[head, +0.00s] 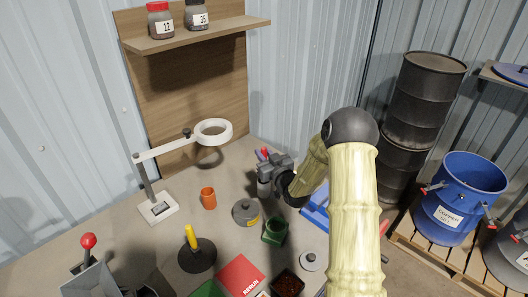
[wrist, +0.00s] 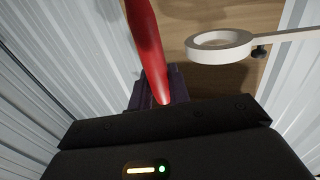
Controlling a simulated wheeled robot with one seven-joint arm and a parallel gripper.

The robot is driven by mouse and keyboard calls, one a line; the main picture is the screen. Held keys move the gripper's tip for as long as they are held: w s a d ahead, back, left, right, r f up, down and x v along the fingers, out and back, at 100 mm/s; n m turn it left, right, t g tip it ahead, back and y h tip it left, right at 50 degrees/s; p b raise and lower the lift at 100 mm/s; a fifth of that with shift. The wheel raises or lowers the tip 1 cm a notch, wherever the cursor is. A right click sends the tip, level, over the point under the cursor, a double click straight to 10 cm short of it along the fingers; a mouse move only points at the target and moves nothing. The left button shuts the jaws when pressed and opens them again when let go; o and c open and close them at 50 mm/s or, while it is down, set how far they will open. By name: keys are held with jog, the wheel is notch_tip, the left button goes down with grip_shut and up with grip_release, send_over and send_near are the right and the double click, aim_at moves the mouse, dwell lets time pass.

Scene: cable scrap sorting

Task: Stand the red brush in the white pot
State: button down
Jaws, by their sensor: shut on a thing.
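The red brush shows in the wrist view (wrist: 148,45) as a long smooth red shape, tapering down to the dark jaws of my gripper (wrist: 158,88). My gripper is shut on it. In the head view my gripper (head: 266,180) is above the bench, left of my arm's bend, and a small bit of red (head: 264,153) shows at its top. The brush's other end is out of the wrist view. I cannot make out a white pot in either view; my arm hides part of the bench.
A white ring lamp (head: 214,141) stands behind and left of my gripper. An orange cup (head: 208,199), a grey lidded tin (head: 245,212), a green container (head: 275,231) and a yellow-handled tool (head: 191,237) crowd the bench. Black drums (head: 428,95) and a blue bin (head: 455,207) stand at right.

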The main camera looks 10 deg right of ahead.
aim_at(264, 148)
jog(key=shift+f+b, duration=1.6)
jog(key=shift+f, duration=0.85)
jog(key=c, duration=1.2)
grip_release()
jog(key=shift+c, duration=0.2)
notch_tip(264, 148, up, 10)
jog(key=shift+b, duration=0.65)
jog(key=shift+s, duration=0.1)
